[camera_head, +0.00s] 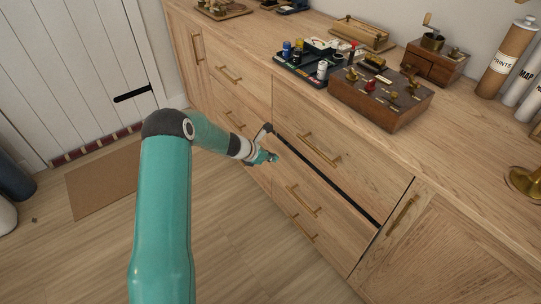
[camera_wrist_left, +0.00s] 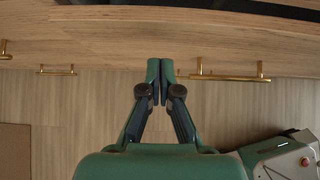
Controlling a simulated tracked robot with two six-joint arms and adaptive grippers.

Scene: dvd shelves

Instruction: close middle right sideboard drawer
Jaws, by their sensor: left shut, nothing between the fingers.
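The middle right drawer (camera_head: 332,205) of the wooden sideboard stands slightly open in the head view. A dark gap runs along its top edge, below the upper right drawer (camera_head: 340,150). Its brass bar handle (camera_head: 303,200) is in the middle of its front. My left gripper (camera_head: 270,158) is at the left end of this drawer front, left of the handle. In the left wrist view its fingertips (camera_wrist_left: 160,68) are together and empty, close against the wooden front (camera_wrist_left: 190,45). A brass handle (camera_wrist_left: 230,75) is just right of them. I cannot tell whether they touch. My right gripper is not in view.
The lower right drawer (camera_head: 300,228) and the left drawers (camera_head: 233,90) look shut. A wooden box (camera_head: 380,97), a dark tray (camera_head: 297,68) and cardboard tubes (camera_head: 507,58) stand on the sideboard top. The floor in front is clear, with a brown mat (camera_head: 103,180) by the door.

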